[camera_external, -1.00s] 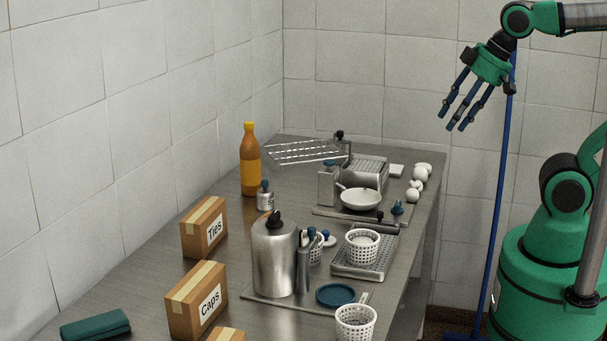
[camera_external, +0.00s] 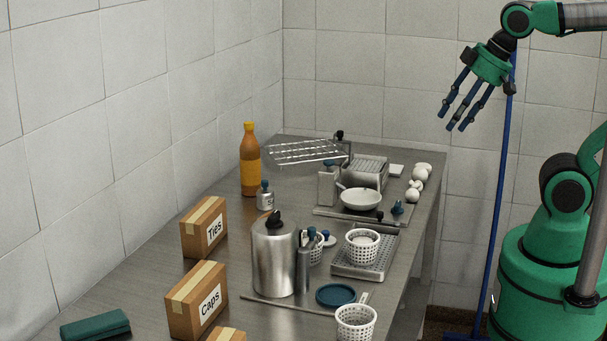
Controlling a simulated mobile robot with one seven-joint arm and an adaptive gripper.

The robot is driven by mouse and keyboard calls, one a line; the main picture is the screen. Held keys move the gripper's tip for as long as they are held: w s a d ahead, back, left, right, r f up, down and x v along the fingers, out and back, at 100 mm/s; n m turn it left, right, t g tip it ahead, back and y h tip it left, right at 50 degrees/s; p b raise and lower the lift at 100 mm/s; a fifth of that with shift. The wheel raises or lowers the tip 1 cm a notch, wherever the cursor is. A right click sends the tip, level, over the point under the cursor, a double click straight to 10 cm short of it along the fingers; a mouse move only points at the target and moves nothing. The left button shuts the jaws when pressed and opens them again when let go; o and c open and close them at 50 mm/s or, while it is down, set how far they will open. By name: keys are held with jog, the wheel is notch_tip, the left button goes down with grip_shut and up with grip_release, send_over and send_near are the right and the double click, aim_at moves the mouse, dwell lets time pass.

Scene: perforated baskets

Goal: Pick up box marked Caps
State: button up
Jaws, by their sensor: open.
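The box marked Caps (camera_external: 197,301) is a brown cardboard box with pale tape across its top. It stands upright on the near left part of the metal table (camera_external: 150,287), its label facing right. My gripper (camera_external: 460,122) is open and empty, with its fingers pointing down. It hangs high at the upper right, in front of the tiled wall, well apart from the Caps box.
A box marked Ties (camera_external: 204,228) stands behind the Caps box, and another box (camera_external: 226,335) is cut off in front. A steel canister (camera_external: 273,258) stands to the right. A green case (camera_external: 95,326) lies left. White perforated baskets (camera_external: 356,322) line the right side.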

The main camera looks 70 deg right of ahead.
jog(key=o, duration=1)
jog(key=shift+w+r, duration=0.1)
jog(key=w+a+r+m+g+y+p, duration=0.1)
jog(key=w+a+r+m+p, duration=0.1)
jog(key=w+a+r+p, duration=0.35)
jog(key=w+a+r+m+y+p, duration=0.1)
jog(key=w+a+r+m+p, duration=0.1)
jog(key=w, duration=0.7)
jog(key=w+a+m+g+y+p, duration=0.15)
jog(key=w+a+m+p, duration=0.45)
jog(key=w+a, duration=0.75)
jog(key=w+a+f+m+g+p, duration=0.2)
jog(key=w+a+f+m+p, duration=0.1)
jog(key=w+a+f+p, duration=0.6)
jog(key=w+a+f+m+p, duration=0.1)
jog(key=w+a+f, duration=0.1)
jog(key=a+f, duration=0.2)
jog(key=w+a+f+m+p, duration=0.1)
jog(key=a+f+m+p, duration=0.1)
jog(key=a+f, duration=0.3)
jog(key=w+a+f+m+g+y+p, duration=0.1)
jog(key=w+a+f+m, duration=0.1)
jog(key=a+f, duration=0.2)
jog(key=shift+w+a+f+p, duration=0.2)
jog(key=shift+w+a+p, duration=0.1)
jog(key=shift+w+a, duration=0.05)
